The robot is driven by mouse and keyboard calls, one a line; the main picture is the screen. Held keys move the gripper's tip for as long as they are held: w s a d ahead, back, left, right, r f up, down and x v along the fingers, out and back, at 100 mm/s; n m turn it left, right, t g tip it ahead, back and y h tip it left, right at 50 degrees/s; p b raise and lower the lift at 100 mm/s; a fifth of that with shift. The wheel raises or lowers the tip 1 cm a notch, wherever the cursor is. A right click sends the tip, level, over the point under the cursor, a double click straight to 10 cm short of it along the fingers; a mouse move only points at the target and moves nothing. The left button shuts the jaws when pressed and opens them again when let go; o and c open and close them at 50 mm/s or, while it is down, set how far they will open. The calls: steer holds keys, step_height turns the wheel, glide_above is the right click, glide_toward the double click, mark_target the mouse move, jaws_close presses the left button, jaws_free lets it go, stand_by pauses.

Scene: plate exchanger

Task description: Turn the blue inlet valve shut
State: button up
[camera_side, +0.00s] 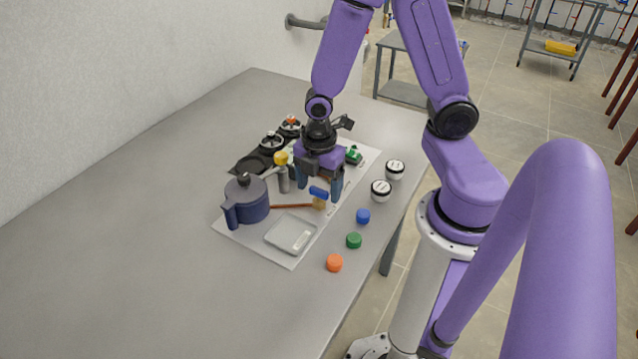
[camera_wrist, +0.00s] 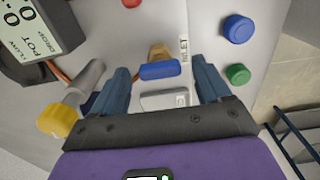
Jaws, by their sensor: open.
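The blue inlet valve handle (camera_side: 318,191) is a short bar on a brass body (camera_side: 319,203) near the middle of the white board. In the wrist view the blue handle (camera_wrist: 160,71) lies crosswise, beside a label reading INLET (camera_wrist: 184,55). My gripper (camera_side: 319,192) points down over the valve with its fingers apart. In the wrist view my gripper (camera_wrist: 161,72) has one dark blue finger on each side of the handle, with a visible gap at both ends. Whether the fingertips are at handle height is unclear.
A yellow-knobbed grey post (camera_side: 282,172) stands close left of my gripper, and a dark blue pot (camera_side: 246,200) farther left. A copper-coloured pipe (camera_side: 290,206) runs left from the valve. Gauges (camera_side: 381,190) and coloured caps (camera_side: 363,216) lie right. The table's front left is clear.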

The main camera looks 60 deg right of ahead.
steer(key=c, duration=1.1)
steer(key=shift+o, duration=0.2)
steer(key=shift+m, duration=0.3)
steer(key=m, duration=0.3)
steer(key=shift+m, duration=0.4)
steer(key=m, duration=0.4)
steer(key=shift+m, duration=0.3)
steer(key=m, duration=0.4)
steer(key=shift+m, duration=2.5)
